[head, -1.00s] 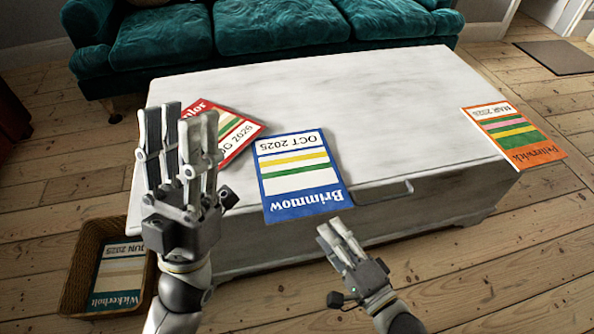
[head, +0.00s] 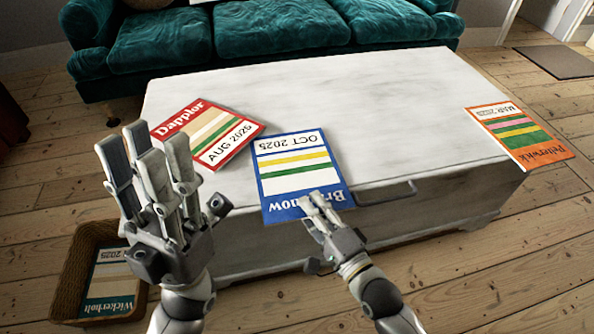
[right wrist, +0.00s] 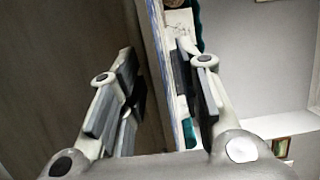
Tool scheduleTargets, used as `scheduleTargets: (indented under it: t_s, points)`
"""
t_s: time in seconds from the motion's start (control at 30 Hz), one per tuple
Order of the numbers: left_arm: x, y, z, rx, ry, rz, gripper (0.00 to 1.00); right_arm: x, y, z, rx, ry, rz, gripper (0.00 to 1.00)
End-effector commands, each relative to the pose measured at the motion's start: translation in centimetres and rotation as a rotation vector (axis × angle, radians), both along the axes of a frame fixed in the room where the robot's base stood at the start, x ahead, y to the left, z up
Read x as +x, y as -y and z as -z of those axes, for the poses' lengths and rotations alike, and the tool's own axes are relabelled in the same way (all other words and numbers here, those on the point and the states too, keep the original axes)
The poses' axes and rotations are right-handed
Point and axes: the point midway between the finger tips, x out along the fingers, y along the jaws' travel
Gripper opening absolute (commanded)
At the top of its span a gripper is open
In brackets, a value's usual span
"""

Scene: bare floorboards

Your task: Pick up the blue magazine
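The blue magazine (head: 292,168), marked OCT 2025, lies on the white table (head: 330,100) with its lower end at the front edge. My right gripper (head: 318,203) is at that lower end and covers part of its title. In the right wrist view my right gripper (right wrist: 158,68) is open, with the magazine's thin blue-white edge (right wrist: 176,105) showing between its fingers. I cannot tell whether they touch it. My left gripper (head: 145,150) is open and empty, raised in front of the table's left side.
A red magazine (head: 207,132) lies left of the blue one. An orange magazine (head: 520,138) overhangs the table's right edge. A wicker basket (head: 68,275) holding a green-and-cream magazine (head: 110,280) stands at lower left. A teal sofa (head: 230,35) is behind the table.

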Motion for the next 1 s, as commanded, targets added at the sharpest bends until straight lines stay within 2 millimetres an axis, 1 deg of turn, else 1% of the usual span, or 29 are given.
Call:
scheduleTargets:
  t_s: [0.03,0.2,0.3,0.77,0.87,1.0]
  points:
    - [0.0,0.0,0.0,0.0,-0.001,0.0,0.32,0.0,0.0,0.0,0.0,0.0,0.0,0.32]
    - [0.0,0.0,0.0,0.0,-0.001,0.0,0.32,0.0,0.0,0.0,0.0,0.0,0.0,0.1]
    - [0.0,0.0,0.0,0.0,-0.001,0.0,0.32,0.0,0.0,0.0,0.0,0.0,0.0,0.0]
    - [0.0,0.0,-0.1,0.0,-0.002,0.001,0.32,0.0,0.1,-0.3,0.001,0.004,0.001,0.0]
    - [0.0,0.0,-0.4,0.001,-0.002,0.0,0.32,0.0,0.1,-0.9,0.003,0.004,0.001,0.0]
    - [0.0,0.0,-1.4,0.001,-0.002,0.0,0.32,0.0,0.1,-2.4,0.002,0.005,0.002,0.0]
